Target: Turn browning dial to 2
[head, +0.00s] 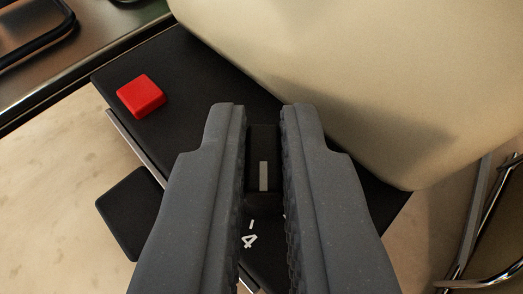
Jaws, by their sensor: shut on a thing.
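The browning dial (263,165) is a dark knob with a pale pointer line, in the middle of the head view. My gripper (264,120) has one finger on each side of it and is shut on it. A white mark and the number 4 (250,241) show on the black panel just below the pointer. The fingers hide the other numbers of the scale. The toaster's cream body (400,70) fills the upper right, beside its black control panel (205,75).
A red square button (141,96) sits on the panel at the upper left. A black lever or tab (132,213) juts out left of the panel. Metal rods (478,235) show at the lower right, and a dark metal surface (110,30) at the upper left.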

